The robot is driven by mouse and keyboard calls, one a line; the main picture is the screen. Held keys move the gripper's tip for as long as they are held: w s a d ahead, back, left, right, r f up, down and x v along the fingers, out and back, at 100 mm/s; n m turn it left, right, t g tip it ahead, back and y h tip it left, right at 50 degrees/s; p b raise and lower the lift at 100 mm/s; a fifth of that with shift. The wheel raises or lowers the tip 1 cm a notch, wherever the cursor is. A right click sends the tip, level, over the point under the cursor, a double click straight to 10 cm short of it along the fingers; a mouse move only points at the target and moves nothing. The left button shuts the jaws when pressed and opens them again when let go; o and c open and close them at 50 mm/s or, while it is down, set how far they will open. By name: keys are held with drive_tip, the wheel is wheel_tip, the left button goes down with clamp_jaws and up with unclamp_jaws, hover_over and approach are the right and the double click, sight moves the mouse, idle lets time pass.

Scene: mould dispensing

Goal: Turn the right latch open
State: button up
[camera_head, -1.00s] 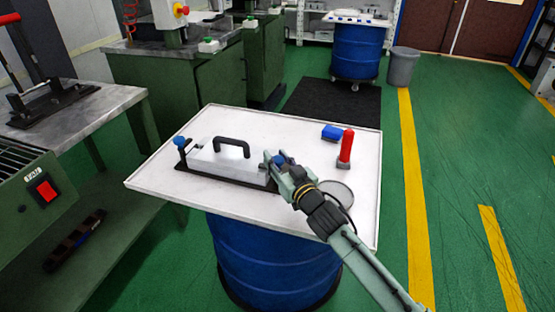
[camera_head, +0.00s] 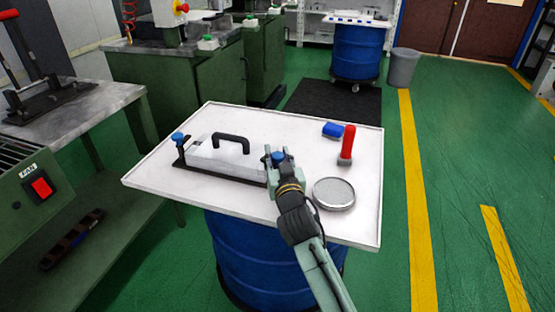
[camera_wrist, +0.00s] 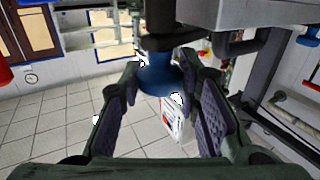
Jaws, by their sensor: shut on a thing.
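The mould is a pale metal block (camera_head: 215,157) with a black handle on top, lying on a dark base plate on the white table. The left latch (camera_head: 178,138), with a blue knob, stands upright at the block's left end. The right latch's blue knob (camera_head: 278,156) is at the right end, between the fingers of my gripper (camera_head: 277,153). In the wrist view, the blue knob (camera_wrist: 161,78) sits between the fingertips, on a dark stem. My gripper is shut on it. The latch's lower part is mostly hidden in the head view.
A round grey dish (camera_head: 334,193) lies right of my wrist. The white table (camera_head: 160,190) has a raised rim and rests on a blue drum (camera_head: 262,255). Its front left is clear.

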drive_tip(key=m+h, duration=0.1)
drive_tip(key=h, duration=0.1)
drive_tip(key=m+h+p, duration=0.1)
drive_tip(key=m+h, duration=0.1)
drive_tip(key=h, duration=0.1)
drive_tip(key=m+h, duration=0.2)
drive_tip(key=h, duration=0.1)
drive_tip(key=shift+a+p, duration=0.25)
drive_tip(key=shift+p, duration=0.05)
drive_tip(key=m+g+h, duration=0.2)
drive_tip(key=h, duration=0.1)
drive_tip(key=shift+m+h, duration=0.3)
drive_tip(key=m+g+h+b, duration=0.3)
drive_tip(key=m+g+h, duration=0.1)
drive_tip(key=h, duration=0.1)
drive_tip(key=shift+d+f+b, duration=0.1)
drive_tip(key=shift+b, duration=0.2)
drive_tip(key=shift+d+m+g+h+b, duration=0.1)
drive_tip(key=shift+m+g+h+b, duration=1.2)
drive_tip(key=shift+g, duration=0.4)
drive_tip(key=shift+d+r+m+g, duration=0.1)
drive_tip(key=shift+r+m+g, duration=0.1)
drive_tip(key=shift+m+g, duration=0.1)
drive_tip(key=o, duration=1)
drive_tip(key=shift+o, duration=0.7)
drive_tip(key=shift+f, duration=0.1)
